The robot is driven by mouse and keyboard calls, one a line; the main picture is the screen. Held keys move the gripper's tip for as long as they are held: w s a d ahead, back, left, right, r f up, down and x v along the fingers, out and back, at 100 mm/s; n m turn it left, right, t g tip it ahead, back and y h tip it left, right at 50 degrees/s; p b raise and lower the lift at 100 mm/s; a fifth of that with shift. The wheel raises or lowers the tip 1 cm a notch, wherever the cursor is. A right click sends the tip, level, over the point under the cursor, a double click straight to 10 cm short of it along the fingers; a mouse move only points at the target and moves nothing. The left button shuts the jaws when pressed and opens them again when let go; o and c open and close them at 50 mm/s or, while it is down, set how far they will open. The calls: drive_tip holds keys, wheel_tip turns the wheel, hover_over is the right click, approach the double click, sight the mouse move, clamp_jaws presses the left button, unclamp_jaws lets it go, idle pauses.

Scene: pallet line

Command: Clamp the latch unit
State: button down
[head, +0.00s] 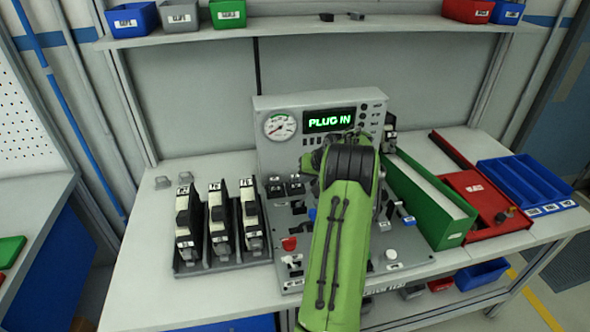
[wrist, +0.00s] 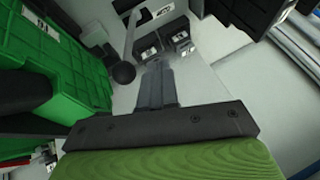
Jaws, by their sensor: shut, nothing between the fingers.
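Three black-and-white upright units (head: 218,215) with small labels stand in a dark rack (head: 222,262) left of the test console (head: 320,103). Its display (head: 328,120) reads "PLUG IN". I cannot tell which item is the latch unit. Small dark sockets or blocks (head: 285,187) sit on the console deck, beside a red knob (head: 289,243) and a blue-handled lever (head: 408,220). In the head view my green arm covers the middle of the deck and hides my gripper. In the wrist view my gripper (wrist: 156,72) is shut and empty, with dark labelled blocks (wrist: 165,42) beyond its tips.
A green bin (head: 425,200) stands close right of the console and fills the left of the wrist view. A red tray (head: 482,200) and blue bins (head: 530,185) lie farther right. Small bins line the shelf (head: 300,30). The bench's front left (head: 140,285) is clear.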

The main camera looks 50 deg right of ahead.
drive_tip(key=shift+s+d+f+t+y+p, duration=0.2)
drive_tip(key=shift+s+d+p, duration=0.15)
drive_tip(key=shift+s+d, duration=0.15)
drive_tip(key=shift+s+d+f+t+y+p, duration=0.1)
drive_tip(key=shift+s+d+f+p, duration=0.05)
drive_tip(key=shift+s+d+p, duration=0.3)
drive_tip(key=shift+d, duration=0.15)
